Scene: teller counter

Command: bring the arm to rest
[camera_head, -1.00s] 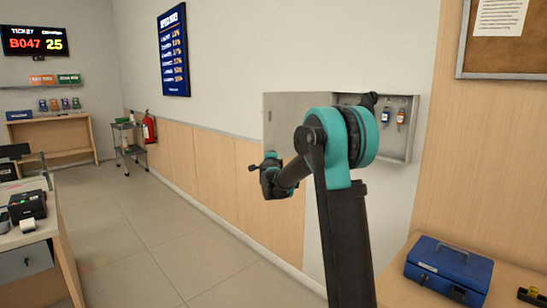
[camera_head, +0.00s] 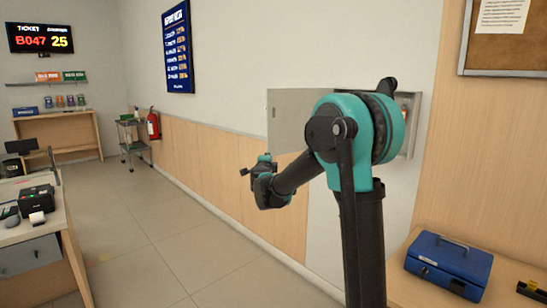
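My arm, black with teal joint covers, rises in the front right of the view, with its big teal elbow before the wall cabinet. The forearm reaches back and left from the elbow. My gripper (camera_head: 246,172) is at its end, in front of the wood wall panel and apart from everything I can see. It is small and dark, and I cannot tell whether its fingers are open or shut. I see nothing held in it.
A grey wall cabinet (camera_head: 290,117) stands open behind the elbow, its inside mostly hidden. A blue cash box (camera_head: 449,264) sits on the wooden counter (camera_head: 408,293) at right. A desk with a printer (camera_head: 38,199) is at left. The floor (camera_head: 160,240) between is clear.

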